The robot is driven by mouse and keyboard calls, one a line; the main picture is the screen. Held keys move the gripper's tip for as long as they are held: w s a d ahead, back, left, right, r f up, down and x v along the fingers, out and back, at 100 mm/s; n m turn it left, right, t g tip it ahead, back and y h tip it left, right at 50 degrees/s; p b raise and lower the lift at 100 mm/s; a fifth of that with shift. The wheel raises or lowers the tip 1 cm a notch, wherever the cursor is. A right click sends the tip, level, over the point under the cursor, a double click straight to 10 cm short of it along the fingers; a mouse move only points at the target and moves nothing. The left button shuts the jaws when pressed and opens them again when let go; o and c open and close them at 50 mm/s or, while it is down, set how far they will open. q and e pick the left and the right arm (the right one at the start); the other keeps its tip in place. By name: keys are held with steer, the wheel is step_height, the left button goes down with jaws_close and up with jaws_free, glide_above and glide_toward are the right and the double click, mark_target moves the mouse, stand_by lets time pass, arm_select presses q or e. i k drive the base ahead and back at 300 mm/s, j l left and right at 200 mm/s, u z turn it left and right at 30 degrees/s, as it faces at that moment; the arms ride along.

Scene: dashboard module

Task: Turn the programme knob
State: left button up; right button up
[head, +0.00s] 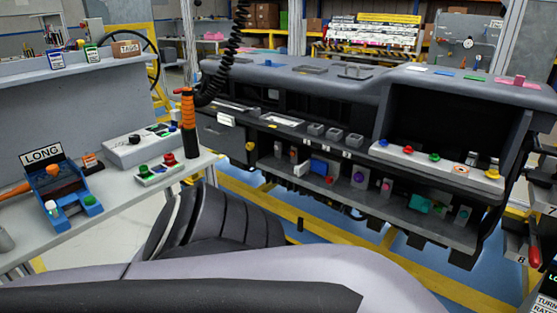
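A grey dashboard module (330,82) spans the middle and right. No knob carries a readable programme label, so I cannot tell which one is the programme knob. A white strip (410,158) in the right opening carries a blue knob (383,143), a green knob (434,157) and an orange-marked round part (460,169). Neither of my grippers is in view; large smooth grey and black surfaces fill the bottom foreground.
A left bench (130,185) holds a white box (138,147), a blue fixture (70,190) and a small panel with green and red knobs (157,172). An orange-handled tool (188,120) with a black coiled cord stands by the bench edge. A partly cropped display (547,292) is at bottom right.

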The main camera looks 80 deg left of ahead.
mark_target(135, 138)
steer(key=u, duration=3.8)
steer(key=i+j+z, duration=0.3)
steer(key=i+j, duration=0.2)
